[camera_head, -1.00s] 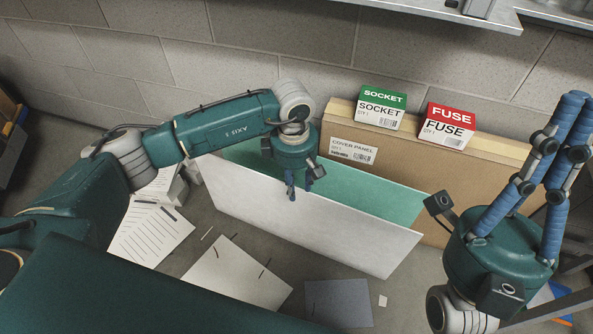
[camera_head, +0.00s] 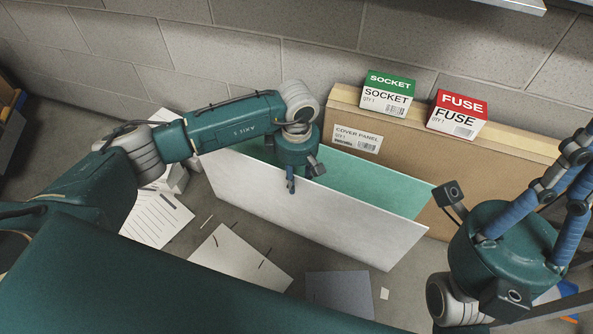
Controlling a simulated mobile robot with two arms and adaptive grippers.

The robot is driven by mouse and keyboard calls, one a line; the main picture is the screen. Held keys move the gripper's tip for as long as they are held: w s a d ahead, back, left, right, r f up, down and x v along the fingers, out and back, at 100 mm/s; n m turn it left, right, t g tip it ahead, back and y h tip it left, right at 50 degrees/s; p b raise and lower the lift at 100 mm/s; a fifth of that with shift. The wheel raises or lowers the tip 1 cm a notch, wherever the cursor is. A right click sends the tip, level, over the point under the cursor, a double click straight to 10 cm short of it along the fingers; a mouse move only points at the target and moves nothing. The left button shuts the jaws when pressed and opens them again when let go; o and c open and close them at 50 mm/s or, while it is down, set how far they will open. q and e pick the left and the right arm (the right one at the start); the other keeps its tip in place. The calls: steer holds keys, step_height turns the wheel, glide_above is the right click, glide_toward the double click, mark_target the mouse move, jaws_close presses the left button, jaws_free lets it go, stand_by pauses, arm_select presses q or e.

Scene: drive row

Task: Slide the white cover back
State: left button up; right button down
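The white cover (camera_head: 335,223) is a large flat panel standing on edge on the floor, with a green face (camera_head: 385,190) behind its top edge. My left gripper (camera_head: 291,181) points down at the cover's top edge, left of its middle. A blue finger shows in front of the white face; whatever is behind the panel is hidden, so I cannot tell if it grips the edge. My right gripper (camera_head: 545,195), with blue fingers pointing up, is at the right; its fingertips run near the picture's edge, and its fingers look apart with nothing between them.
A cardboard box labelled COVER PANEL (camera_head: 400,165) stands behind the cover, against the block wall. A green-topped SOCKET box (camera_head: 387,95) and a red-topped FUSE box (camera_head: 457,113) sit on it. Paper sheets (camera_head: 240,258) and a grey sheet (camera_head: 338,293) lie on the floor in front.

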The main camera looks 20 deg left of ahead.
mark_target(297, 188)
arm_select(q)
step_height(297, 188, down, 5)
steer(key=shift+r+b, duration=0.1)
steer(key=shift+b, duration=0.6)
jaws_close()
